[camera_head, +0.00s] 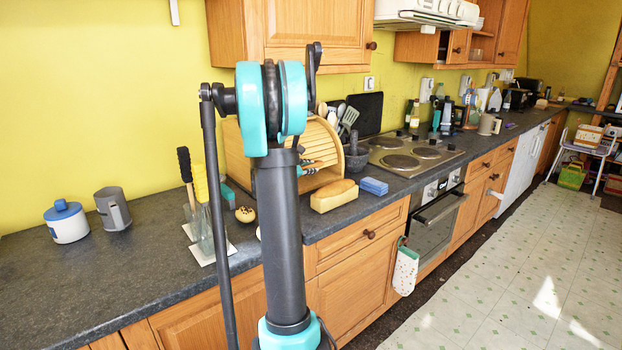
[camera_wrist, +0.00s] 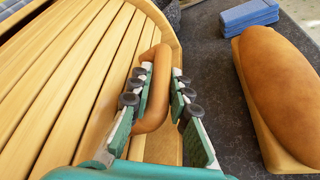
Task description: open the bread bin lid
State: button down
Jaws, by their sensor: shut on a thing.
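The wooden bread bin (camera_head: 235,155) stands against the wall on the counter, partly hidden behind my arm in the head view. Its slatted roll-top lid (camera_head: 322,142) fills the left of the wrist view (camera_wrist: 75,75). A brown bar handle (camera_wrist: 154,100) sticks out from the lid's lower edge. My gripper (camera_wrist: 161,71) has its two fingers on either side of the handle and is shut on it. In the head view the gripper is mostly hidden by my arm. The lid looks down or nearly so; I cannot tell whether a gap is under it.
A bread loaf on a board (camera_head: 334,195) and a blue sponge stack (camera_head: 374,186) lie in front of the bin, to its right. A mortar (camera_head: 356,157) and the hob (camera_head: 405,155) are further right. A blue-lidded pot (camera_head: 66,222) and grey mug (camera_head: 113,209) stand left.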

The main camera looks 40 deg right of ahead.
jog(key=w+r+n+g, duration=0.1)
jog(key=w+r+n, duration=0.1)
jog(key=w+r, duration=0.1)
jog(key=w+r+n+g, duration=0.2)
jog(key=w+r, duration=0.2)
jog(key=r, duration=0.1)
jog(key=w+a+r+n+g, duration=0.1)
jog(key=w+r+n, duration=0.1)
jog(key=r, duration=0.3)
jog(key=shift+w+r+g, duration=0.1)
jog(key=shift+w+g, duration=0.3)
jog(key=shift+w, duration=0.25)
jog(key=shift+w+r+n, duration=0.35)
jog(key=shift+w+n, duration=0.15)
jog(key=shift+w, duration=0.15)
jog(key=c, duration=1.4)
grip_release()
jog(key=shift+a, duration=0.1)
jog(key=v, duration=1.1)
jog(key=shift+w+a+r, duration=0.15)
jog(key=shift+a+r, duration=0.1)
jog(key=shift+a, duration=0.1)
